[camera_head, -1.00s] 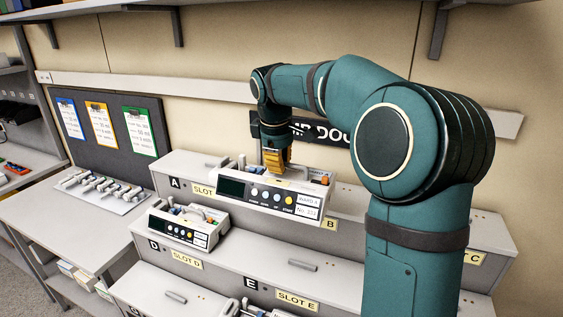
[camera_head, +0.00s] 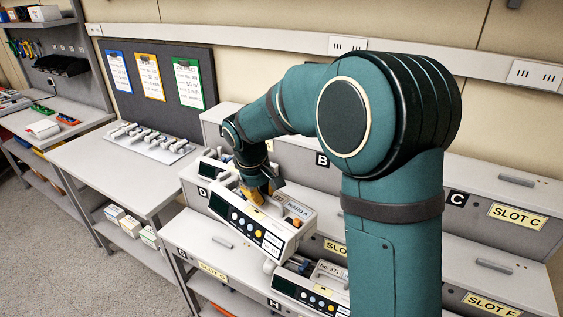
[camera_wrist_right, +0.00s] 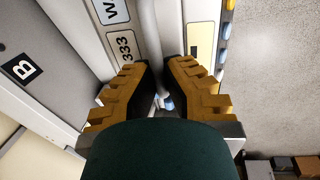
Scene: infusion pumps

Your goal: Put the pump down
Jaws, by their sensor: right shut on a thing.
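My right gripper (camera_head: 258,195) is shut on the grey handle of a white pump (camera_head: 275,240) with a dark screen, coloured buttons and a WARD A label. The pump hangs tilted in front of the stepped rack, over the slot D and E area; I see no support directly under it. In the right wrist view, the orange fingers (camera_wrist_right: 160,90) close around the handle (camera_wrist_right: 147,35), beside a label reading 333 (camera_wrist_right: 127,47). My left gripper is not in view.
Another pump (camera_head: 205,168) sits at slot D, partly hidden behind the held one. A pump labelled No. 371 (camera_head: 310,288) stands below, near H. Slot C's top (camera_head: 510,165) looks clear. A grey table (camera_head: 110,180) with a strip of small items stands left.

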